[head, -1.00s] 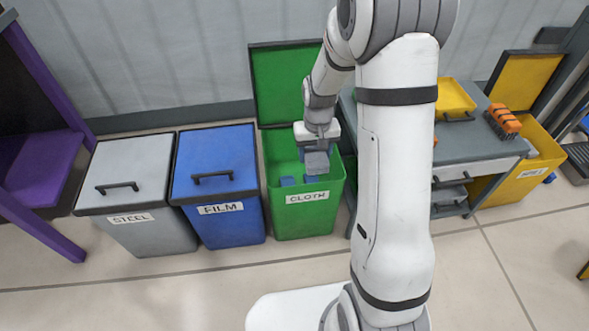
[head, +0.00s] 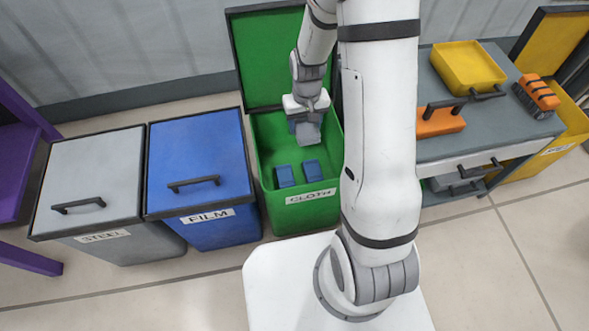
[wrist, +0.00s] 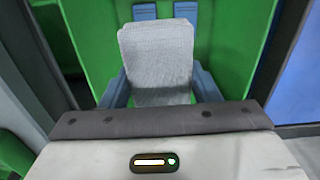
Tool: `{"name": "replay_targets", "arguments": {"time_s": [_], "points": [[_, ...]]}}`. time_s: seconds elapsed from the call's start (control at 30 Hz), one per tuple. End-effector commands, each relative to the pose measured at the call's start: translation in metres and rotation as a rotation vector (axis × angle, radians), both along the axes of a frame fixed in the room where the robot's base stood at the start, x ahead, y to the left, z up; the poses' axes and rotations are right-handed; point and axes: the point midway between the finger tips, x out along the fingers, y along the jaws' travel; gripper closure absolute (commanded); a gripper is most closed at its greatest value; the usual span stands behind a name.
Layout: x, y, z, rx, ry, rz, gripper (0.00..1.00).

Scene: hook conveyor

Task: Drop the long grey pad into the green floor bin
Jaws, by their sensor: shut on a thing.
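The long grey pad (head: 308,134) is a light grey, cloth-textured block. It hangs in my gripper (head: 305,121) above the open green bin (head: 318,217), toward its back half. In the wrist view the pad (wrist: 158,58) sits between the two blue-grey fingers of my gripper (wrist: 160,95), which are shut on it. Green bin wall shows behind it there. The bin is labelled CLOTH and its lid (head: 270,60) stands open at the back. Two blue blocks (head: 285,177) (head: 312,170) are inside the bin, apart from the pad.
A closed blue FILM bin (head: 200,150) and a closed grey STEEL bin (head: 90,180) stand to the left. A yellow bin (head: 575,120) is beyond.

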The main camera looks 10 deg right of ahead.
Motion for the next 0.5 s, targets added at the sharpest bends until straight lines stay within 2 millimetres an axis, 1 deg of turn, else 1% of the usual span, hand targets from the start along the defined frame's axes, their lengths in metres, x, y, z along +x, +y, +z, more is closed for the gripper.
{"name": "replay_targets", "arguments": {"time_s": [0.03, 0.3, 0.4, 0.5], "points": [[0.000, -0.002, -0.008, 0.000, 0.001, -0.004, 0.66], [0.000, -0.006, -0.041, 0.000, 0.001, -0.016, 0.66], [0.000, -0.007, -0.049, 0.000, 0.001, -0.018, 0.66], [0.000, -0.008, -0.053, 0.000, 0.001, -0.018, 0.66]]}}
